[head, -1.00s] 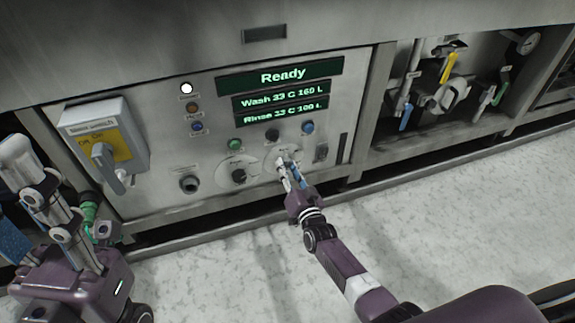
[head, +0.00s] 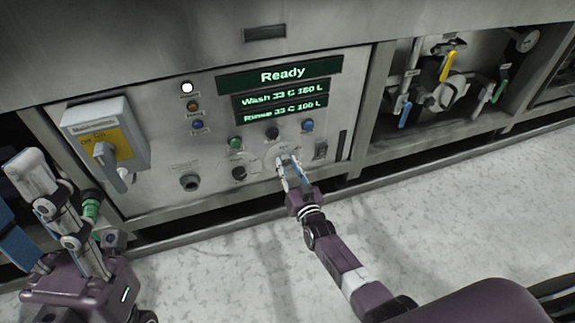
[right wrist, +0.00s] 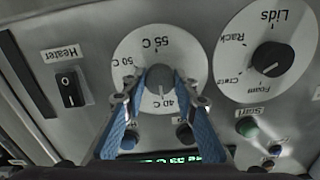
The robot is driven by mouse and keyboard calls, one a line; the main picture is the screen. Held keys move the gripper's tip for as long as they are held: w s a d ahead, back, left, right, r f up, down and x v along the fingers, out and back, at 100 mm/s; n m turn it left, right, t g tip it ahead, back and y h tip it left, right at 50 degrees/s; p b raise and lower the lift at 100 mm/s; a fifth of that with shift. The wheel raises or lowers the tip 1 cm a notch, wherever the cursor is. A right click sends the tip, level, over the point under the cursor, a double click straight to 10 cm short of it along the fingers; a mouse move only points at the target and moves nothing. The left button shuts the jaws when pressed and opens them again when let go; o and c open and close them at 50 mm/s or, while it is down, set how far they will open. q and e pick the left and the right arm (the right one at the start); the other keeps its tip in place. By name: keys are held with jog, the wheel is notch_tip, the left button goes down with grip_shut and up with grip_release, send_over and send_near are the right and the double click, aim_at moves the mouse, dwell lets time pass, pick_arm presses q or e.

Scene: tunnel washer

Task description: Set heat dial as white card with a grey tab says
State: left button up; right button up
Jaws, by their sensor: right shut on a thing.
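The heat dial (right wrist: 201,68) is a round white plate marked 40 C, 50 C and 55 C, upside down in the right wrist view. My right gripper (right wrist: 160,86) is shut on its grey knob (right wrist: 159,76), one blue-padded finger on each side. A pale pointer line on the knob seems to face the 40 C mark. In the head view my right gripper (head: 288,163) covers part of the dial. My left gripper (head: 62,215) is at the lower left, away from the panel; its jaw opening is unclear. I see no white card with a grey tab.
The display (head: 281,77) reads Ready, Wash 33 C 160 L, Rinse 33 C 100 L. The Lids dial (right wrist: 268,55) and the heater switch (right wrist: 69,88) flank the heat dial. A grey isolator box (head: 104,140) stands at left. Valves fill the right bay.

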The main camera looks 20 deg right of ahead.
jog(key=shift+a+f, duration=0.1)
jog(key=o, duration=1.1)
jog(key=shift+o, duration=0.2)
jog(key=s, duration=1.2)
jog(key=shift+d, duration=0.25)
